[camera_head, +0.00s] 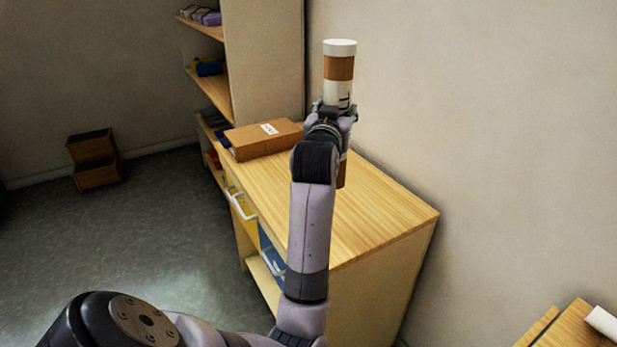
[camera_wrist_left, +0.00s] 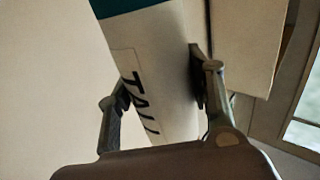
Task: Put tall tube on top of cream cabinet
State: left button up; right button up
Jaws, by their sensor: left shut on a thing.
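The tall tube (camera_head: 339,68) is upright in the head view, with a white cap, a brown band and a white label. In the left wrist view the tube (camera_wrist_left: 165,75) shows "TAL" lettering and a teal band. My left gripper (camera_head: 335,108) is shut on it, one finger on each side. My wrist hides part of the tube; its brown lower end shows against the wooden top of the cream cabinet (camera_head: 385,215). I cannot tell whether it touches that top. My right gripper is not in view.
A brown cardboard box (camera_head: 262,139) lies at the far end of the cabinet top. A tall shelf unit (camera_head: 262,60) stands behind it. The top's right part is clear beside the wall. Stacked brown bins (camera_head: 95,160) stand on the floor at left. Another wooden surface (camera_head: 570,328) shows at lower right.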

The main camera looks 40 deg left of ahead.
pick_arm(q)
jog(key=a+r+y, duration=0.1)
jog(key=a+r, duration=0.2)
jog(key=a, duration=0.2)
notch_tip(320, 180, down, 19)
jog(key=shift+s+f+n+g, duration=0.15)
jog(key=shift+s+n+g, duration=0.15)
jog(key=shift+s+n, duration=0.1)
jog(key=shift+f+b, duration=0.15)
jog(key=shift+b, duration=0.2)
jog(key=o, duration=1.3)
jog(key=shift+d, duration=0.1)
jog(key=shift+c, duration=0.2)
